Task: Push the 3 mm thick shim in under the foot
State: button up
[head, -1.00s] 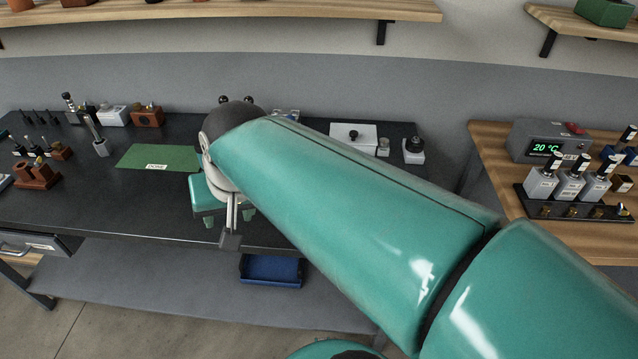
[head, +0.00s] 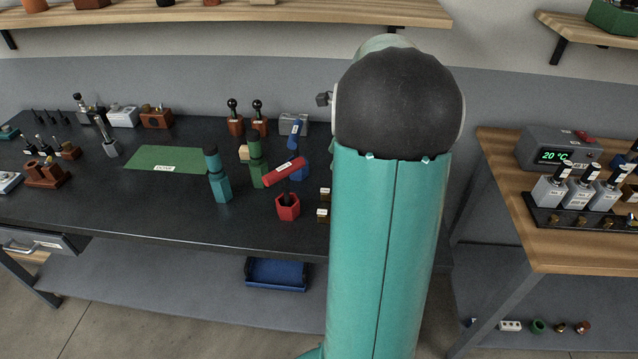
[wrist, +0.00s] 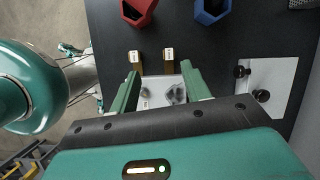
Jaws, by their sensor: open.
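Two small brass pieces with white tags, which look like shims, lie on the dark bench. In the wrist view they are a left one (wrist: 134,60) and a right one (wrist: 168,58); in the head view they show as a far one (head: 325,194) and a near one (head: 322,215), beside my arm. Their tags are too small to read, so I cannot tell which is 3 mm. A pale plate (wrist: 160,84) shows between the fingers. I cannot make out the foot.
A red hexagonal holder (head: 288,208) and a blue one (head: 299,172) stand near the brass pieces. A white block with black knobs (wrist: 279,76) is right of my fingers. A green mat (head: 165,158) lies left. My arm hides the bench's right end.

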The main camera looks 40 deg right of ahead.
aim_at(324, 191)
jog(key=shift+m, duration=0.9)
jog(key=d+x, duration=0.1)
jog(key=x, duration=0.3)
jog(key=d+x, duration=0.1)
jog(key=x, duration=0.4)
jog(key=s+d+f+x, duration=0.1)
jog(key=x, duration=0.4)
jog(key=shift+f, duration=0.15)
